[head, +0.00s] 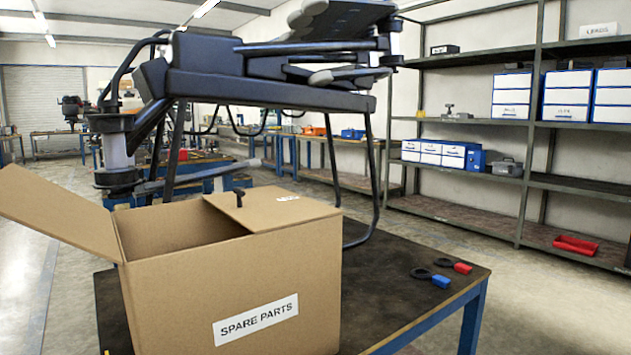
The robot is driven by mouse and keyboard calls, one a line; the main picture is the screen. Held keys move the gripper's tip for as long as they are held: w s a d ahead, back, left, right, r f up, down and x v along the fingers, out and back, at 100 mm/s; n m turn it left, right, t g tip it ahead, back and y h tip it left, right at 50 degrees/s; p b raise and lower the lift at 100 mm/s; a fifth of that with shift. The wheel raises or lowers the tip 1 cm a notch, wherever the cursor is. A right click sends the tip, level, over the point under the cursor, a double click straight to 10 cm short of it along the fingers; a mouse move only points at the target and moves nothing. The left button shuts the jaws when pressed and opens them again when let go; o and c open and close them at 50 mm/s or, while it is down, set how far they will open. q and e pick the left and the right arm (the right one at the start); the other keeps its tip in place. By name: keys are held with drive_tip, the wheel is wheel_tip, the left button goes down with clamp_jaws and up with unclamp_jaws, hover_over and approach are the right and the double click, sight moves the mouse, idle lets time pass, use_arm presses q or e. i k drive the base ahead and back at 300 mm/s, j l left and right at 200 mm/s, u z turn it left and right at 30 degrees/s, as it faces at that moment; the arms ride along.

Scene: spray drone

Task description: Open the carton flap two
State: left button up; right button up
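The cardboard carton (195,295) stands on the near left of the dark-topped table, with a white "SPARE PARTS" label on its front. Its left flap (60,212) is swung open and slants up and outward to the left. Its right flap (272,207) lies nearly flat over the right part of the opening. A small black knob (239,196) stands up on the right flap near its free edge. The left part of the opening shows the bare inner wall; the carton's floor is hidden. Neither of my grippers is in view.
A large dark drone (265,88) stands on its legs behind the carton, parts of it above the carton. A blue tag (440,281) and a red tag (462,267) with black loops lie on the table's right side (400,310), otherwise clear. Shelves stand at the right.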

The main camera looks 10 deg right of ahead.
sight(259, 210)
drive_tip(key=k+l+z, duration=0.25)
drive_tip(key=l+z, duration=0.2)
drive_tip(key=k+l+z, duration=0.25)
drive_tip(key=l, duration=0.15)
drive_tip(key=i, duration=0.05)
